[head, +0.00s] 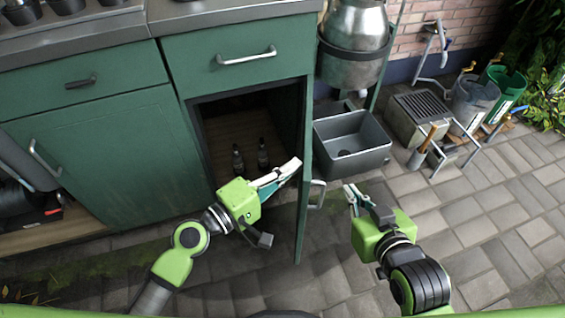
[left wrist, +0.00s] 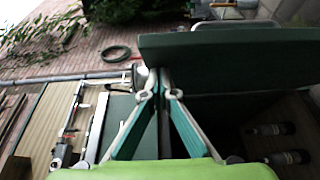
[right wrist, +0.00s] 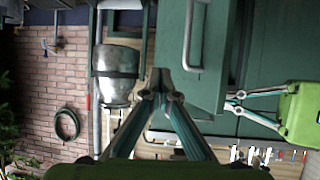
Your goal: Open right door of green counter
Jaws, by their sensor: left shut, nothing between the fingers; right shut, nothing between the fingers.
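The green counter (head: 122,150) stands at the left in the head view. Its right door (head: 304,190) is swung wide open and seen nearly edge-on, with its metal handle (head: 317,194) on the outer face. Two dark bottles stand inside the opened compartment (head: 225,118). My left gripper (head: 294,166) is shut and empty at the inner side of the door, its tips at or very near the panel. My right gripper (head: 350,189) is shut and empty, to the right of the door and apart from its handle. The door also shows in the right wrist view (right wrist: 207,60).
A grey sink basin (head: 352,145) is just beyond the door, below a metal churn (head: 355,30). A crate, buckets and a metal stand (head: 455,145) are at the right. The paved floor at the front right is clear.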

